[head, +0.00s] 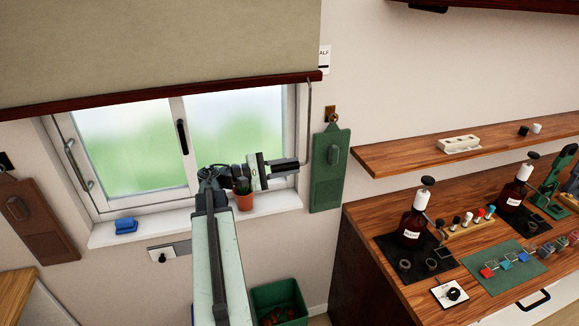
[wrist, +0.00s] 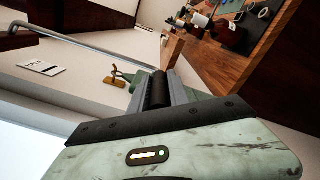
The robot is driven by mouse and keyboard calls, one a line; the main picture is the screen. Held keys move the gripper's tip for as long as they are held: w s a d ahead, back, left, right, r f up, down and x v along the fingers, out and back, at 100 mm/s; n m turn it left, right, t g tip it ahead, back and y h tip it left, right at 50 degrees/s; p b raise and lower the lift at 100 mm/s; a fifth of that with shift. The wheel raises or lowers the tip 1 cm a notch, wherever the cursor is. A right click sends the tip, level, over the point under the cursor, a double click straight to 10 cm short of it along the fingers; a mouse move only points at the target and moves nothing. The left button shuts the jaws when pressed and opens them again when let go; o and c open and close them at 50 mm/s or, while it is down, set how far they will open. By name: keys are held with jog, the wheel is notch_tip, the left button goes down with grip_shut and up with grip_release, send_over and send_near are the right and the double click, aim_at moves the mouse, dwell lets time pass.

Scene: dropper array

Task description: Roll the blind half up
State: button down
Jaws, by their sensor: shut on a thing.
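The tan blind (head: 160,45) hangs over the upper part of the window, with a dark red-brown bottom bar (head: 160,95). A thin grey metal pull rod (head: 309,115) hangs from the bar's right end. My gripper (head: 301,163) is shut on the rod's lower end, right of the window. In the wrist view the rod (wrist: 75,47) runs from the upper left toward the jaws, where a black cylinder (wrist: 157,88) shows; the grip itself is partly hidden. A white card (head: 324,60) reading "ALF", partly covered, is on the wall beside the blind; it also shows in the wrist view (wrist: 41,68).
A brass hook (head: 331,114) and a green panel (head: 330,172) are on the wall close right of my gripper. A potted plant (head: 244,199) and a blue object (head: 126,225) stand on the sill. A wooden shelf (head: 400,155) and a cluttered counter (head: 400,285) are at right.

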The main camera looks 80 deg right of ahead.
jog(key=c, duration=1.3)
grip_release()
jog(key=shift+o, duration=0.2)
jog(key=shift+w, duration=0.1)
jog(key=v, duration=0.7)
jog(key=shift+w+a, duration=0.2)
jog(key=shift+w, duration=0.1)
